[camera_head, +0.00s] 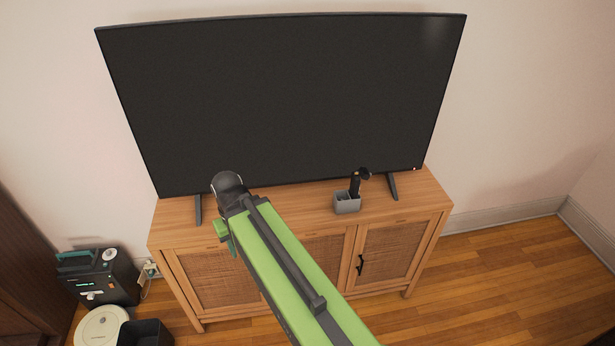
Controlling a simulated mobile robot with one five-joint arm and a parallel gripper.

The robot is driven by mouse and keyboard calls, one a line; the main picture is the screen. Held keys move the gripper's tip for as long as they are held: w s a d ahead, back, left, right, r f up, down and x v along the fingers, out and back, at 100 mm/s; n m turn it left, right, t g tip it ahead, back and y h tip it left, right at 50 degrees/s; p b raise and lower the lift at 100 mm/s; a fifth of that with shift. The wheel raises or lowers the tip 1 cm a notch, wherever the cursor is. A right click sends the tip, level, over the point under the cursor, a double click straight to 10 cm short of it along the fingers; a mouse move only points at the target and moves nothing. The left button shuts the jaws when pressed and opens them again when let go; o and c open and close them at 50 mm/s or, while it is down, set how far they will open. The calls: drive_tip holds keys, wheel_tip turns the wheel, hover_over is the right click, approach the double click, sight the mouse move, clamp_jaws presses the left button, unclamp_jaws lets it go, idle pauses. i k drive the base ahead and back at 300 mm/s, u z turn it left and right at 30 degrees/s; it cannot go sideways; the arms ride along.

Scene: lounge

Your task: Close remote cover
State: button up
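A black remote (355,185) stands upright in a small grey holder (347,203) on the wooden cabinet top, in front of the right half of the TV. A small dark part (365,174) sticks out to the right at the remote's upper end. It looks like the cover standing open, but it is too small to be sure. My green arm reaches up from the bottom to a dark joint, left of the holder and apart from it. My gripper's fingers do not show; the arm appears to hide them.
A large TV (285,100) stands on the cabinet (415,195), close behind the holder. The cabinet top around the holder is clear. A black device (105,277), a round white robot vacuum (100,326) and a dark bin (145,333) are on the floor at left. The right floor is free.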

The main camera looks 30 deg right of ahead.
sight(365, 175)
drive_tip(key=z, duration=0.1)
drive_tip(key=k, duration=0.1)
drive_tip(key=u, duration=2.25)
drive_tip(key=k, duration=2.5)
drive_tip(key=z, duration=1.9)
